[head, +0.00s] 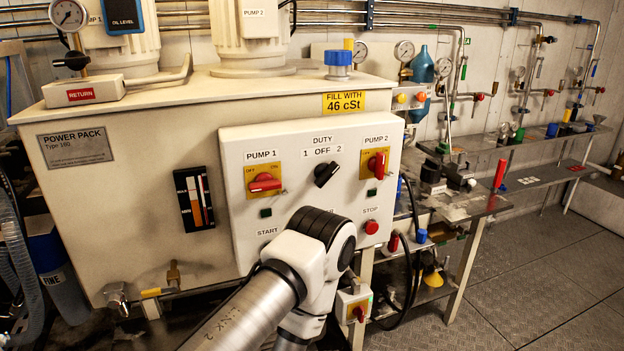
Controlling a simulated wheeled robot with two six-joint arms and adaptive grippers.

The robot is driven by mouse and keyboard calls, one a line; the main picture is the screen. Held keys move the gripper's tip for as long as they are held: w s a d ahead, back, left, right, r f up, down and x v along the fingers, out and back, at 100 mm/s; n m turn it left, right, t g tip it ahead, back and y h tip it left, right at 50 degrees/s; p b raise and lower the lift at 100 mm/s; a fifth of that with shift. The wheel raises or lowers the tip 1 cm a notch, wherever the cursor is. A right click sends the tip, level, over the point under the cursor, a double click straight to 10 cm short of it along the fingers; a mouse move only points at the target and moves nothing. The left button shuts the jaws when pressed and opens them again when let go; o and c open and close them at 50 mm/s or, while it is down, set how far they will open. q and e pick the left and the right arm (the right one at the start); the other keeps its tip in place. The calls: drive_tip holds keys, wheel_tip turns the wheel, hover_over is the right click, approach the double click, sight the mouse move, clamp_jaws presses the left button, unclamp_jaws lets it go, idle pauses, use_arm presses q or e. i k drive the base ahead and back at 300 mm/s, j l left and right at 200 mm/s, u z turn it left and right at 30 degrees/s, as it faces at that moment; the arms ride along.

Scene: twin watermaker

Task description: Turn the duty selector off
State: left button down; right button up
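The duty selector (326,174) is a black knob on the white control panel (230,215), under the label DUTY with 1, OFF and 2 (322,151). Its grip lies slanted, from lower left to upper right, with the upper end toward the 2 side. One of my white and grey arms reaches up from the bottom, its elbow in front of the panel's lower middle, below the selector and apart from it in the picture. Neither gripper is in view.
A red PUMP 1 switch (265,183) lies left of the selector and a red PUMP 2 switch (377,165) right. A red STOP button (371,227) sits lower right. My arm hides part of the panel's lower edge. Benches (465,205) with fittings stand right; the floor (545,270) there is clear.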

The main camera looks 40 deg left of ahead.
sight(322, 173)
drive_tip(key=u, duration=1)
drive_tip(key=i+l+u, duration=0.1)
drive_tip(key=l, duration=0.4)
